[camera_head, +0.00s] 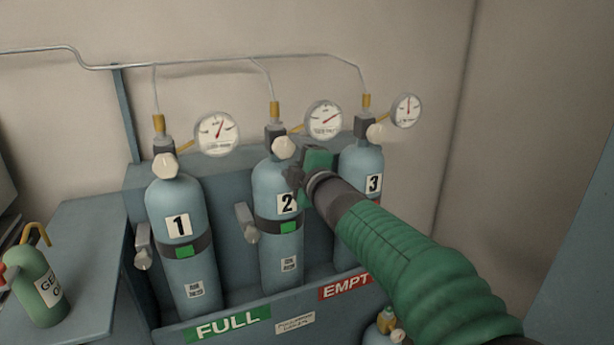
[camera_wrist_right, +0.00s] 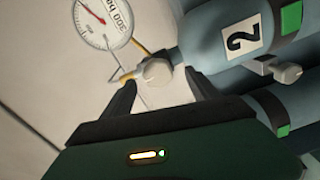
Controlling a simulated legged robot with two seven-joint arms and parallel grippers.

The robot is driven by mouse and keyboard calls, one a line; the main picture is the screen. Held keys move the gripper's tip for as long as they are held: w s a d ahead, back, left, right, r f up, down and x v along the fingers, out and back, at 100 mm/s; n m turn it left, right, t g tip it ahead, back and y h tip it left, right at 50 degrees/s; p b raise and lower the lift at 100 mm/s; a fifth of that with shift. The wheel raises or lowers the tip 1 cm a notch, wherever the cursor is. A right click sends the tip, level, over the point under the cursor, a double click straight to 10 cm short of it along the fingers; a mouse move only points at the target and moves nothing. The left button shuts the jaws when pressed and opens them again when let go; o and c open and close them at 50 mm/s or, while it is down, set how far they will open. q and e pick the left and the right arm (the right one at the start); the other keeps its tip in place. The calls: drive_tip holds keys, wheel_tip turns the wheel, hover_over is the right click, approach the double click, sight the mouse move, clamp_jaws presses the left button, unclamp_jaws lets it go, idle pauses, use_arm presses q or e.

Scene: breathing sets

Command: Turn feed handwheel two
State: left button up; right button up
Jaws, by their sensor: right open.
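Cylinder two (camera_head: 268,185) is a blue-grey bottle with a "2" label, standing in the rack between cylinders one and three. Its feed handwheel (camera_head: 284,147) is a small pale round knob at the top, below a pressure gauge (camera_head: 323,119). My right gripper (camera_head: 294,174) is just below this knob in the head view, in front of the bottle's shoulder. In the right wrist view the handwheel (camera_wrist_right: 156,72) lies at the mouth of my open right gripper (camera_wrist_right: 160,82), between the fingertips and just beyond them. Contact is not visible. My left gripper is not in view.
Cylinder one (camera_head: 175,200) stands left; cylinder three (camera_head: 363,165) is right, partly hidden by my right arm. Gauges and thin pipes (camera_head: 215,60) run above. The rack front has FULL (camera_head: 227,325) and EMPTY (camera_head: 345,287) signs.

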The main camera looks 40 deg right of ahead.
drive_tip(key=p+v, duration=0.3)
drive_tip(key=v, duration=0.7)
drive_tip(key=shift+s, duration=0.35)
drive_tip(key=shift+f, duration=0.1)
